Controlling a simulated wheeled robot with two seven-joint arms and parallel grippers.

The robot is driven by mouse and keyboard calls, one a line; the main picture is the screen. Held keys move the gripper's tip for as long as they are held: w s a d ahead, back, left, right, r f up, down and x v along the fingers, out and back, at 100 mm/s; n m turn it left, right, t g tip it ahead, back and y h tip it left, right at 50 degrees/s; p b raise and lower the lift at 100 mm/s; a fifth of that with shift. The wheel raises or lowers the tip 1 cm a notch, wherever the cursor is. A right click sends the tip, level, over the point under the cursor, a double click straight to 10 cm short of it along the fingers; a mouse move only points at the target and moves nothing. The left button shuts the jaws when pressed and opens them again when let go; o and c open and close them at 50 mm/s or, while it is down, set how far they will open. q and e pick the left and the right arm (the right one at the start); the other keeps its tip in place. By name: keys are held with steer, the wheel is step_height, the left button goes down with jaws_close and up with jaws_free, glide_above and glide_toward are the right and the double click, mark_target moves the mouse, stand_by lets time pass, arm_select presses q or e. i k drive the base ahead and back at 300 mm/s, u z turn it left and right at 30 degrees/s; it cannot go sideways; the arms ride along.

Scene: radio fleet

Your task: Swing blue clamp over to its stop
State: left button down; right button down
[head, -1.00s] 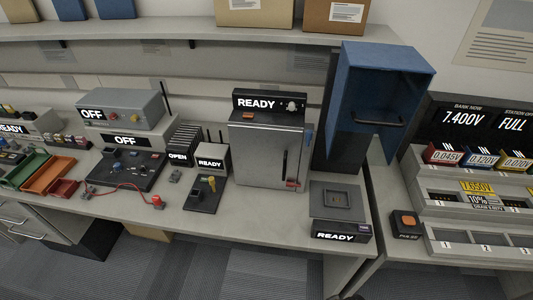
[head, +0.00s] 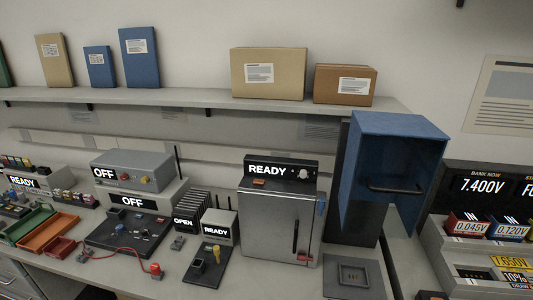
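A small blue part (head: 321,207) sits at the upper right edge of the grey metal cabinet (head: 268,222); it may be the blue clamp, but it is too small to tell. A dark upright handle (head: 295,237) is on the cabinet's front, with a small red piece (head: 302,257) low at its right. The cabinet's black top panel (head: 278,168) reads READY. A large blue hood (head: 394,160) with a dark bar handle stands to the right. Neither of my grippers is in view.
A dark square plate fixture (head: 353,276) lies in front of the blue hood. A READY box (head: 219,226) and a black board with a yellow knob (head: 208,262) stand left of the cabinet. A shelf (head: 200,98) with boxes runs above.

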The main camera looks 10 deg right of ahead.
mark_target(321, 202)
steer(key=z, duration=0.1)
steer(key=k, duration=0.35)
steer(key=z, duration=1.75)
